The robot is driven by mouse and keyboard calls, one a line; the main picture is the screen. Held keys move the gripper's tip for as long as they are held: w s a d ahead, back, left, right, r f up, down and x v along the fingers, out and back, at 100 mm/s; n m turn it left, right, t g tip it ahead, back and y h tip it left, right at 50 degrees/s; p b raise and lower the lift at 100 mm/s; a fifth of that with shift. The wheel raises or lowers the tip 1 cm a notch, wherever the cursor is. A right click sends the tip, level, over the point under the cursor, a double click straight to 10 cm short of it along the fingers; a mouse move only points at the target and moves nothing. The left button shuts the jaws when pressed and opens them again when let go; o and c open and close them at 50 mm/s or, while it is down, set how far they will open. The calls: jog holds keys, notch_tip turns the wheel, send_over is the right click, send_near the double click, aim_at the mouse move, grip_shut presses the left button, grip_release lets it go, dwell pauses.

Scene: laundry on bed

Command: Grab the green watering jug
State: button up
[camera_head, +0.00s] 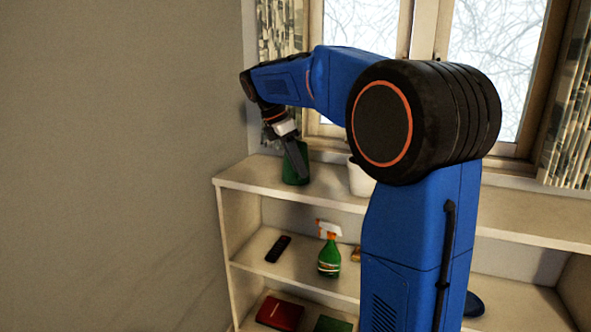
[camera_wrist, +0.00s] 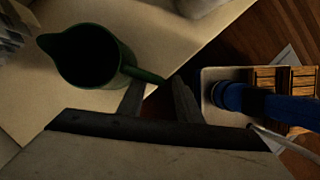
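The green watering jug (camera_head: 293,174) stands upright on the shelf unit's top, near its left end. In the wrist view I look down into the jug (camera_wrist: 88,56); its spout points left and its handle reaches right, toward my fingers. My gripper (camera_head: 297,160) is at the jug, partly covering it in the head view. In the wrist view my gripper (camera_wrist: 160,85) has its two fingers apart, with the handle's outer end between or just beyond the tips. I cannot tell whether they touch.
A white pot (camera_head: 360,178) stands right of the jug, partly hidden by my arm. The shelf unit (camera_head: 330,197) holds a spray bottle (camera_head: 329,250), a black remote (camera_head: 278,249) and a red book (camera_head: 280,313) lower down. A wall is at left; a window and curtains are behind.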

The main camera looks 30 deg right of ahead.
grip_shut()
jog(key=shift+r, duration=0.1)
dwell(1.2)
